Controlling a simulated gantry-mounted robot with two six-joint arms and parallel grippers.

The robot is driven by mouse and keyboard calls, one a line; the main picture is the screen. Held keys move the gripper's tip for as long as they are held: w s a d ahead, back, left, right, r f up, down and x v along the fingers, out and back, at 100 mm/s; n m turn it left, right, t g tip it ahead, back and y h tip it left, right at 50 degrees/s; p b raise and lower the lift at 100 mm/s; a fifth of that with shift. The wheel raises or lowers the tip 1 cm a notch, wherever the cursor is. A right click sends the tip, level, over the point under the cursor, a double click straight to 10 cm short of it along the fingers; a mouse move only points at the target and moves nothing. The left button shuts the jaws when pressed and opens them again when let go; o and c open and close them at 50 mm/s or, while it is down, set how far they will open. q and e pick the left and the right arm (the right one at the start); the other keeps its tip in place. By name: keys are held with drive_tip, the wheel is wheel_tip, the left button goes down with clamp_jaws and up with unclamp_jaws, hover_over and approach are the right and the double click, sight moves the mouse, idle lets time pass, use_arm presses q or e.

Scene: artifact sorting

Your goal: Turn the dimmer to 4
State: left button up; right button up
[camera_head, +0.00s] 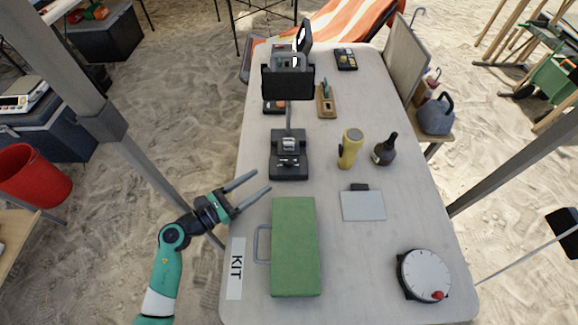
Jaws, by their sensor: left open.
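The dimmer looks to be the round white dial (424,275) with a dark rim and a red knob or pointer (439,295). It lies at the near right corner of the table, and its red part is at the lower right of the face. The marks around the face are too small to read. My left gripper (254,187) is open and empty at the table's left edge, above and left of the green case. It is far from the dial. My right gripper is not in view.
A green case (295,246) with a handle lies between my left gripper and the dial. A grey plate (363,205), a yellow flashlight (350,148), a dark bottle (385,149) and a black stand (289,165) are on the table (345,285). Bare tabletop surrounds the dial.

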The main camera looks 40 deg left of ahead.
sight(285, 165)
use_arm(q)
drive_tip(key=w+b, duration=0.1)
drive_tip(key=w, duration=0.6)
drive_tip(key=w+d+b, duration=0.1)
drive_tip(key=w, duration=0.2)
drive_tip(key=shift+w+d+b, duration=0.1)
drive_tip(key=shift+w+b, duration=0.15)
drive_tip(key=shift+b, duration=0.1)
drive_tip(key=shift+w, duration=0.45)
clamp_jaws()
